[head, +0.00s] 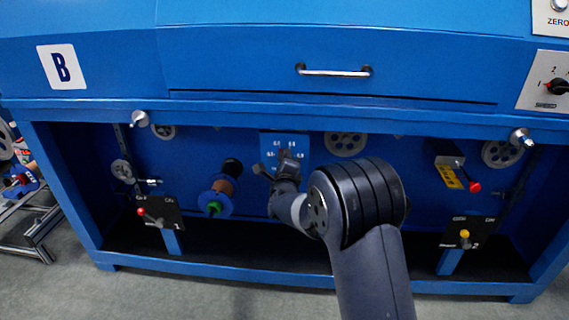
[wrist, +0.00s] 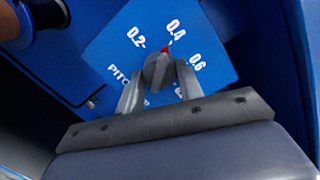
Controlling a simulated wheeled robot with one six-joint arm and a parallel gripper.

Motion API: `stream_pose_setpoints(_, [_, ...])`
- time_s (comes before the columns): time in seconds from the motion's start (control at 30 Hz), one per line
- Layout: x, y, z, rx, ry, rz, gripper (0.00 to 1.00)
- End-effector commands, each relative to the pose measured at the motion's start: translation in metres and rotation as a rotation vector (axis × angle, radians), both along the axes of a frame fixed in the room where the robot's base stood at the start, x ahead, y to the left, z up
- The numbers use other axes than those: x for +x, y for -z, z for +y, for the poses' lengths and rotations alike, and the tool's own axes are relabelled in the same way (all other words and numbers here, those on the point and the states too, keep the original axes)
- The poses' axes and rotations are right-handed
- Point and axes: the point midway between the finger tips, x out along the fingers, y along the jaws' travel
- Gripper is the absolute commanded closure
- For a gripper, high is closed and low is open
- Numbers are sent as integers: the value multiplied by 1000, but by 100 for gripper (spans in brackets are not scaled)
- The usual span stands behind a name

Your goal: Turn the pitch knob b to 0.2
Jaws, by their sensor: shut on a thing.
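The pitch knob b (wrist: 157,70) is a dark grey knob with a red pointer mark. It sits on a blue scale plate (wrist: 110,55) marked 0.2, 0.4, 0.6 and a partly hidden further number. The red mark points close to 0.4. My gripper (wrist: 159,80) has one finger on each side of the knob and is shut on it. In the head view the scale plate (head: 300,138) shows above my gripper (head: 278,166), which hides the knob.
A blue and brown spool with a green end (head: 220,195) is left of my gripper. Lever panels stand at the left (head: 155,212) and right (head: 468,232). A drawer handle (head: 334,71) is above. A yellow-labelled box with a red knob (head: 450,170) is at the right.

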Motion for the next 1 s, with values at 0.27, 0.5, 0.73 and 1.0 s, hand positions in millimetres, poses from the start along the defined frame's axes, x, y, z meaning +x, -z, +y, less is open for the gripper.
stream_pose_setpoints(0.27, [0,-2,1,-262,-1,11,88])
stream_pose_setpoints(0.5, [0,-5,1,-489,0,18,88])
stream_pose_setpoints(0.73, [0,-5,2,-691,0,25,88])
stream_pose_setpoints(1.0, [0,-4,3,-867,-1,31,88])
